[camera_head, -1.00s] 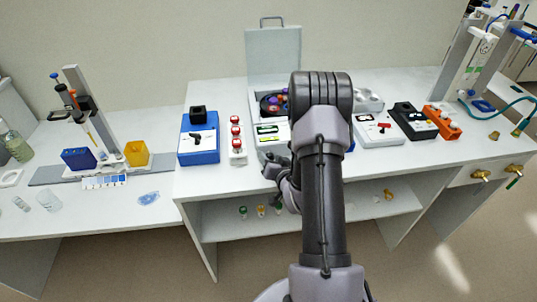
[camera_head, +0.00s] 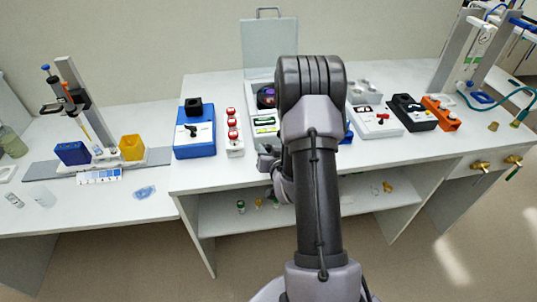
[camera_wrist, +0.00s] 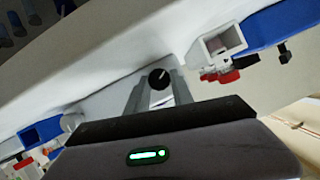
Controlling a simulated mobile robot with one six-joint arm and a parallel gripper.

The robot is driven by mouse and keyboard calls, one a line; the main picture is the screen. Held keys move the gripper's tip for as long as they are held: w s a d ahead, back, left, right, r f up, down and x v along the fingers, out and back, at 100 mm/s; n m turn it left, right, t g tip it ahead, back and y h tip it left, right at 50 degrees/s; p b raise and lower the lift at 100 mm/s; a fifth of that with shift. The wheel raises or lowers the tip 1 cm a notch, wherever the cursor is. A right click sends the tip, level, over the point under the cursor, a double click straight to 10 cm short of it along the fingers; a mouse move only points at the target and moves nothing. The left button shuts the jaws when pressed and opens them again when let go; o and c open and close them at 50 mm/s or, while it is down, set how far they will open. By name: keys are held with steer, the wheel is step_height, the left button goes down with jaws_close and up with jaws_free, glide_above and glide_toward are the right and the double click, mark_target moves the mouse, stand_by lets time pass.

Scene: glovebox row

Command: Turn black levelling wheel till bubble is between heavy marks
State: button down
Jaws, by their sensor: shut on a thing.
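The black levelling wheel (camera_wrist: 159,78), a round knob with a pale mark, shows in the wrist view between the two fingers of my gripper (camera_wrist: 157,84). The fingers are shut on it. In the head view my gripper (camera_head: 266,163) is at the front of the white instrument (camera_head: 257,133), partly hidden by my arm; the wheel cannot be made out there. A green level window (camera_head: 264,121) shows on the instrument's top. It is too small to tell where its bubble is or to read its marks.
A blue box (camera_head: 195,151) and a white rack with red-topped pieces (camera_head: 234,147) stand close on the left. A raised grey lid (camera_head: 269,45) is behind. White, black and orange devices (camera_head: 440,115) stand to the right. A shelf (camera_head: 225,217) lies below the bench.

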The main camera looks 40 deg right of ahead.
steer(key=n+b, duration=0.1)
steer(key=b, duration=0.1)
steer(key=n+h+b, duration=0.1)
steer(key=shift+w+a+f+g+b, duration=0.1)
steer(key=shift+w+f+g+b, duration=0.05)
steer(key=shift+g+b, duration=0.2)
steer(key=shift+n+g+h+b, duration=0.35)
steer(key=shift+n+h+b, duration=0.35)
steer(key=shift+b, duration=0.55)
steer(key=shift+r+n, duration=0.2)
steer(key=shift+n, duration=0.1)
steer(key=c, duration=1.1)
jaws_free()
